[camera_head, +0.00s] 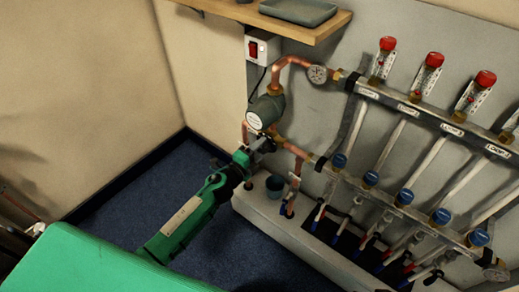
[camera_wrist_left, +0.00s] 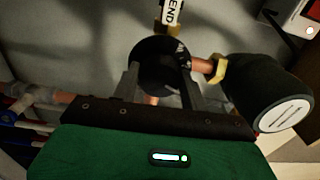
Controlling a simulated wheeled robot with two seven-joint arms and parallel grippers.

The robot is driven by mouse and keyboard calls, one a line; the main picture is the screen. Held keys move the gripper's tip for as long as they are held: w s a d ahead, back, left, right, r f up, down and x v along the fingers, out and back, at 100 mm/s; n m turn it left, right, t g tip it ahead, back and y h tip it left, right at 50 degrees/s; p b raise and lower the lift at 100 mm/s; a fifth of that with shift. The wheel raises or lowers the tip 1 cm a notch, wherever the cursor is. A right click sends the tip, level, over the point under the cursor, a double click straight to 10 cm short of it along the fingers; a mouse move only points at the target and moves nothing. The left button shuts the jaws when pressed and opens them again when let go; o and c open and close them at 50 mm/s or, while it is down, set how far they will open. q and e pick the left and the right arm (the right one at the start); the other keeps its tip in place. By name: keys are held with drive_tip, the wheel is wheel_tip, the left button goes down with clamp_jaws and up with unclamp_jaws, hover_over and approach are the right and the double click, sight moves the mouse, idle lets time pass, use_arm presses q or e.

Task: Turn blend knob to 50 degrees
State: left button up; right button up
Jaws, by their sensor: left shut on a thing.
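The blend knob (camera_wrist_left: 162,48) is a black round knob in the left wrist view, below a white tag (camera_wrist_left: 172,12) on which "END" can be read. My left gripper (camera_wrist_left: 160,80) has one finger on each side of the knob and is shut on it. In the head view my left gripper (camera_head: 262,146) reaches the copper pipework just below the pump. There the knob is mostly hidden by the gripper, and its angle cannot be read. My right gripper is not in view.
The dark pump (camera_head: 265,112) sits close above my left gripper, and also shows in the left wrist view (camera_wrist_left: 270,88). To the right is the manifold (camera_head: 425,118) with red-capped gauges and blue caps. A shelf (camera_head: 290,25) hangs above.

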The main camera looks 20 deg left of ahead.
use_arm(q)
drive_tip(key=o, duration=1)
drive_tip(key=shift+s, duration=0.1)
drive_tip(key=v, duration=1.3)
drive_tip(key=shift+s, duration=0.3)
